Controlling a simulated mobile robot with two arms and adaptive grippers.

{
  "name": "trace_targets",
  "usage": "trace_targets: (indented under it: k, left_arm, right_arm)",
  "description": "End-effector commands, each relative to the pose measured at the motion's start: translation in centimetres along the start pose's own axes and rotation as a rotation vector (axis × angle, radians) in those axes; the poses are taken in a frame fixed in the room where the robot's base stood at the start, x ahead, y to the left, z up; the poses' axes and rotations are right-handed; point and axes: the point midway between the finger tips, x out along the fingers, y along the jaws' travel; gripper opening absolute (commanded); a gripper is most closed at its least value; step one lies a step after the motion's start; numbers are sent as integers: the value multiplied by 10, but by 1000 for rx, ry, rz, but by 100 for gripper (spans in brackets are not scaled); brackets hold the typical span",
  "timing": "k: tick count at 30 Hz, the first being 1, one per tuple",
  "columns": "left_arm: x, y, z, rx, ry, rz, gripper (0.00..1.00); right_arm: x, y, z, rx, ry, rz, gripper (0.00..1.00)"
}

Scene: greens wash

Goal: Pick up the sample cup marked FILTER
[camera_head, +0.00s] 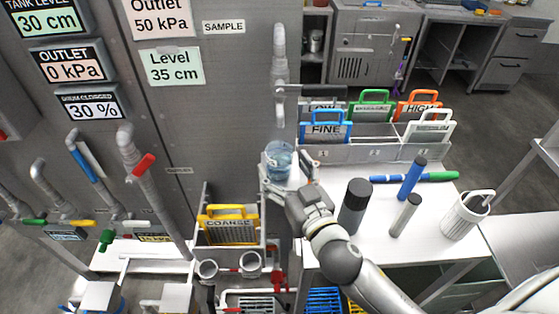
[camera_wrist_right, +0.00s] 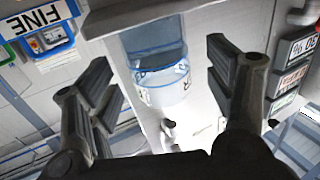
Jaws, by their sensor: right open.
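A clear sample cup (camera_head: 279,160) with bluish contents stands upright on the light ledge under the sample tap. It also shows in the right wrist view (camera_wrist_right: 163,75), where part of a dark-lettered label is visible but the full word cannot be read. My right gripper (camera_head: 289,178) is just in front of the cup. Its two fingers are open in the right wrist view (camera_wrist_right: 163,92), with the cup beyond and between them, not gripped. My left gripper is not in view.
The sample tap (camera_head: 280,75) hangs above the cup. A blue FINE frame (camera_head: 325,128) stands in a rack close right. A dark cylinder (camera_head: 354,205), a blue-topped stick (camera_head: 411,178) and a white container (camera_head: 467,213) stand on the white table (camera_head: 385,240). A yellow COARSE frame (camera_head: 230,229) is lower left.

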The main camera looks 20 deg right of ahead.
Motion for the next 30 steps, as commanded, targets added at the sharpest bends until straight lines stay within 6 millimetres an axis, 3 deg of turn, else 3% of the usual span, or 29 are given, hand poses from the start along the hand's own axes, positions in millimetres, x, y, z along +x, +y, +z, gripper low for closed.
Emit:
trace_targets:
  k: [1, 7, 17, 30]
  left_arm:
    - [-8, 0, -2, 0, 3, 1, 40]
    - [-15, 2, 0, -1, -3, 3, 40]
    - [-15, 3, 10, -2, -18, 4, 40]
    - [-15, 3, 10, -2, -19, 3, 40]
  right_arm:
    - [8, 1, -5, -4, 1, -1, 76]
    - [28, 1, -2, -1, 1, 0, 76]
    - [32, 1, 0, 0, 0, 0, 75]
    - [32, 1, -1, 0, 0, 0, 19]
